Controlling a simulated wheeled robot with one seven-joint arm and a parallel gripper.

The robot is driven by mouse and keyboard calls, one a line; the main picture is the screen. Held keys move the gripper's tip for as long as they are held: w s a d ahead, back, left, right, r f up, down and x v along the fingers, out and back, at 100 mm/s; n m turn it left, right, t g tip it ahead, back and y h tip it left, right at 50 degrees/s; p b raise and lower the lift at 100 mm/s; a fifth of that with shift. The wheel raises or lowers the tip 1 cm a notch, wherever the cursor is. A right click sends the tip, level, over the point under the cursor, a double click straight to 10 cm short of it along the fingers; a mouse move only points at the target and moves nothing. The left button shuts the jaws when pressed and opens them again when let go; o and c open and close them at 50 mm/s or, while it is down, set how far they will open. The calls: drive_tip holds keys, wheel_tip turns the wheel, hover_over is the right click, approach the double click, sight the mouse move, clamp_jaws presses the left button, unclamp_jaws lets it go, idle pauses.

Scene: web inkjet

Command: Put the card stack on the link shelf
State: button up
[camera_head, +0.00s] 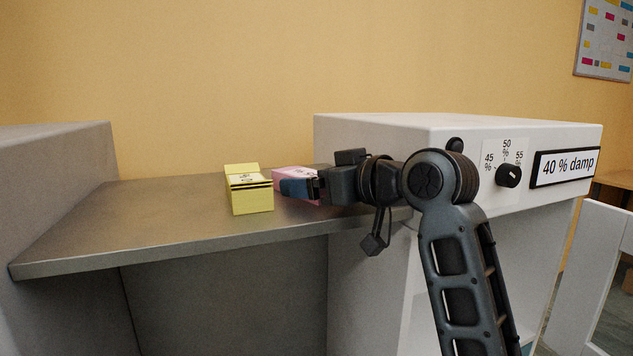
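The link shelf (140,220) is a dark flat board between two pale machine cabinets. A yellow block that looks like a card stack (252,198), with dark bands and print near its top, stands on the shelf. A pink block (290,174) with dark print, possibly another card stack, is just right of it and partly hidden behind my gripper. My gripper (300,188) reaches in from the right over the shelf, its fingertips at the pink block. I cannot tell whether the fingers are shut on it or whether it rests on the shelf.
A grey cabinet (50,190) stands left of the shelf. A white cabinet (400,128) with a dial (508,175) and a "40 % damp" sign (565,167) stands to the right, behind my arm. The left part of the shelf is bare. A chart (605,40) hangs on the yellow wall.

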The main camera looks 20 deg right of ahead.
drive_tip(key=shift+r, duration=0.2)
drive_tip(key=v, duration=1.2)
drive_tip(key=shift+b, duration=0.3)
